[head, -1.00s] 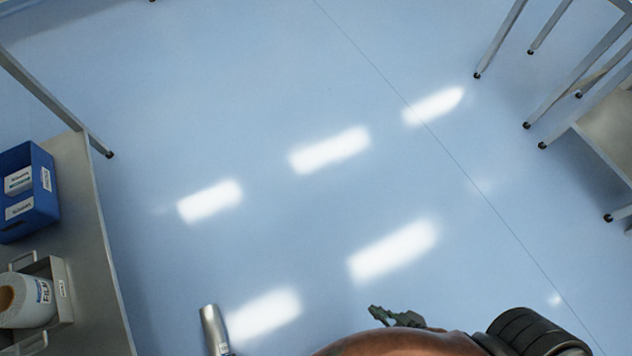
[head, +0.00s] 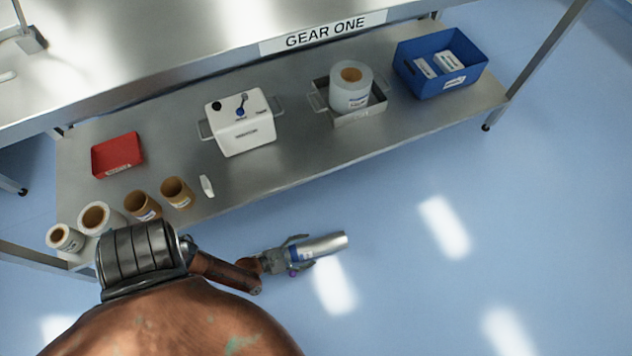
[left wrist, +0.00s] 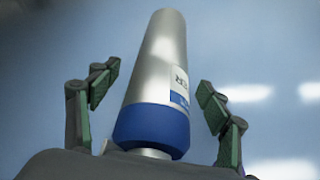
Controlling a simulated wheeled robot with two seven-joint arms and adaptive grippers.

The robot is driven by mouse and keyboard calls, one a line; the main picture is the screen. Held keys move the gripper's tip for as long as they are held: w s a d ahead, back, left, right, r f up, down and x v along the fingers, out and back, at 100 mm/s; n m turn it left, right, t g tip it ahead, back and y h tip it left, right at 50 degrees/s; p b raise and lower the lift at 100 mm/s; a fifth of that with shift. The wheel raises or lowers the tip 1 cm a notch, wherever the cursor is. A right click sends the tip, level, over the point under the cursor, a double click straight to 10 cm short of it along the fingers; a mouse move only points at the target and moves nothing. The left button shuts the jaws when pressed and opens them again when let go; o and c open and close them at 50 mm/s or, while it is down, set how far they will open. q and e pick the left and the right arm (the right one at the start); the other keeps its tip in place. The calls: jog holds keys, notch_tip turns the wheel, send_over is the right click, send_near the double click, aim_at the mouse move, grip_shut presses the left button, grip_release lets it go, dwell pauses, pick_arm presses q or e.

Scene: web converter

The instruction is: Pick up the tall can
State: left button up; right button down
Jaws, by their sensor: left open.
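A tall silver can (head: 326,244) with a blue band shows in the head view, slanting out of my left gripper (head: 302,253). In the left wrist view the tall can (left wrist: 160,75) lies between the two fingers of my left gripper (left wrist: 157,84), with its blue end and a label near the palm. The fingers are open, and gaps show on both sides of the can. I cannot tell what bears the can. My right gripper is not in view.
A steel bench labelled GEAR ONE has a lower shelf (head: 300,150) holding a red tray (head: 117,154), a white box (head: 243,135), a metal tray (head: 360,118) with a white roll, a blue bin (head: 440,85) and several rolls. The blue floor (head: 400,290) at right is clear.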

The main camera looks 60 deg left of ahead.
pick_arm(q)
jog(key=shift+x, duration=1)
jog(key=shift+w+f, duration=0.1)
jog(key=shift+w, duration=0.05)
jog(key=shift+c, duration=0.6)
jog(key=c, duration=1.8)
